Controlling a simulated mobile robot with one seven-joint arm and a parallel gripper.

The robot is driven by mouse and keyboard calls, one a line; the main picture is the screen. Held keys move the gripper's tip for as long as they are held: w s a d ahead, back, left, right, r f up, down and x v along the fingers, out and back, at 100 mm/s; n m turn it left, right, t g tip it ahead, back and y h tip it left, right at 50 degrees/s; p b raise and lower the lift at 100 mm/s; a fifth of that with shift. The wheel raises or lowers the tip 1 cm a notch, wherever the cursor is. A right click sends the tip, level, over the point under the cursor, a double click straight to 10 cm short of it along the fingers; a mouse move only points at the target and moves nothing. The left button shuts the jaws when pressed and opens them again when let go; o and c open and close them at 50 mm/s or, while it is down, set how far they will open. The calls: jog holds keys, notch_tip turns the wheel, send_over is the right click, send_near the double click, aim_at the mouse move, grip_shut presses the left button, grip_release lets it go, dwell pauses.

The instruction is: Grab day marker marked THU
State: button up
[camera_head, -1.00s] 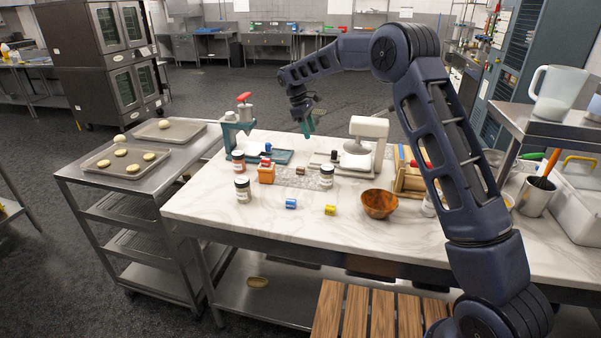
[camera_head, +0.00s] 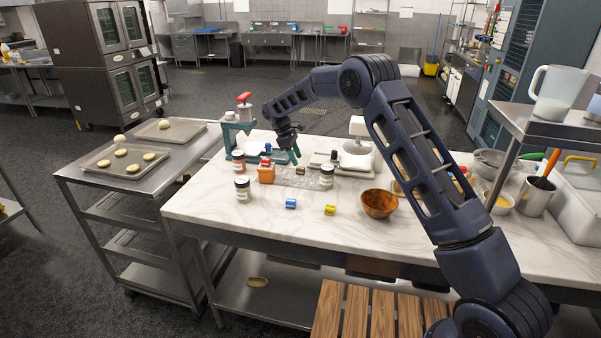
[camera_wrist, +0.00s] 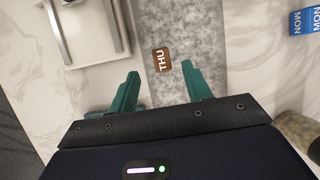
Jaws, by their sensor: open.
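The brown day marker marked THU (camera_wrist: 161,60) lies on a grey speckled mat (camera_wrist: 206,20) in the wrist view, ahead of my fingertips and between their lines. In the head view the brown marker (camera_head: 300,170) is small, on the grey mat near my gripper. My gripper (camera_wrist: 159,82) is open and empty, with green fingers apart. In the head view my gripper (camera_head: 291,156) hangs over the marble table (camera_head: 225,212). A blue marker marked MON (camera_wrist: 304,21) lies right of the mat in the wrist view.
A green-based press (camera_head: 238,130) and a white scale (camera_head: 358,135) stand behind. A yellow marker (camera_head: 330,210) and wooden bowl (camera_head: 379,203) sit in front.

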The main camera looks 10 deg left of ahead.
aim_at(300, 168)
jog(key=shift+x, duration=2.6)
jog(key=shift+s+a, duration=0.1)
jog(key=shift+a, duration=0.05)
jog(key=c, duration=1.1)
jog(key=shift+o, duration=0.2)
